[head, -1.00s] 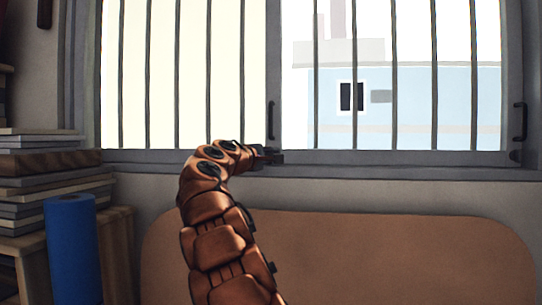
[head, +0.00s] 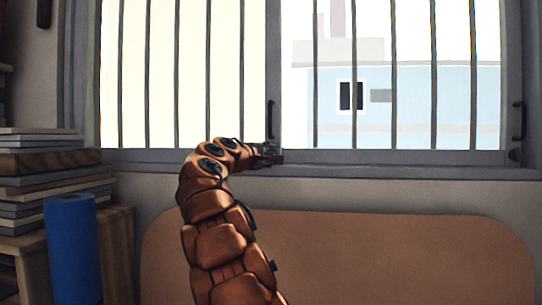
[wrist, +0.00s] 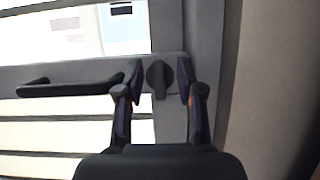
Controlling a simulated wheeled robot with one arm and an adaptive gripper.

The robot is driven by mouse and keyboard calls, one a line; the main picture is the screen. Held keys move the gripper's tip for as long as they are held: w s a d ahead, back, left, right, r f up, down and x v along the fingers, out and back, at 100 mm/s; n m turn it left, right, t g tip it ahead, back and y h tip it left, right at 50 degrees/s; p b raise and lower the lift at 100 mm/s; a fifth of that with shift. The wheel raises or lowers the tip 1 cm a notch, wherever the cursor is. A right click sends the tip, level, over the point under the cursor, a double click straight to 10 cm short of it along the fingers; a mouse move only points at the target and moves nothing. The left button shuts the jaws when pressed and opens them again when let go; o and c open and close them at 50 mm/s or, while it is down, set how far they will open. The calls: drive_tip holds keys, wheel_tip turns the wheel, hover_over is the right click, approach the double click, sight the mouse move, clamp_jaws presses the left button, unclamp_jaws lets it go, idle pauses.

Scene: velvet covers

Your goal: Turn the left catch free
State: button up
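The left catch (wrist: 160,78) is a dark round knob with a short lever, on the grey window frame in the wrist view. My gripper (wrist: 160,72) is open, with one finger on each side of the catch and a small gap showing on both sides. In the head view my gripper (head: 270,153) is at the lower end of the window's middle upright and hides the left catch there.
A dark pull handle (wrist: 70,88) is close beside the left finger. Another handle (head: 520,121) is on the right upright. Dark bars cross the panes. A brown padded headboard (head: 400,255) stands below the window. Books (head: 50,165) and a blue roll (head: 72,250) are at the left.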

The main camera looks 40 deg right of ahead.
drive_tip(key=shift+a+r, duration=0.1)
drive_tip(key=shift+a, duration=0.45)
drive_tip(key=v, duration=1.1)
drive_tip(key=shift+s+d, duration=0.1)
drive_tip(key=s+a+f+m+g+y, duration=0.1)
drive_tip(key=s+a+f+y, duration=0.3)
drive_tip(key=f, duration=0.6)
drive_tip(key=s+a+f+m+y, duration=0.1)
drive_tip(key=s+a+f+y, duration=0.2)
drive_tip(key=s+f, duration=0.45)
drive_tip(key=s+a+f+g+y, duration=0.1)
drive_tip(key=s+a+f+y, duration=0.25)
drive_tip(key=f, duration=0.75)
drive_tip(key=s+a+f+g+y, duration=0.3)
drive_tip(key=s+a+f+y, duration=0.4)
drive_tip(key=s+a+f, duration=1.2)
drive_tip(key=s+a, duration=0.2)
drive_tip(key=shift+a+f+g, duration=0.2)
drive_tip(key=shift+a+g, duration=0.1)
drive_tip(key=shift+a, duration=0.1)
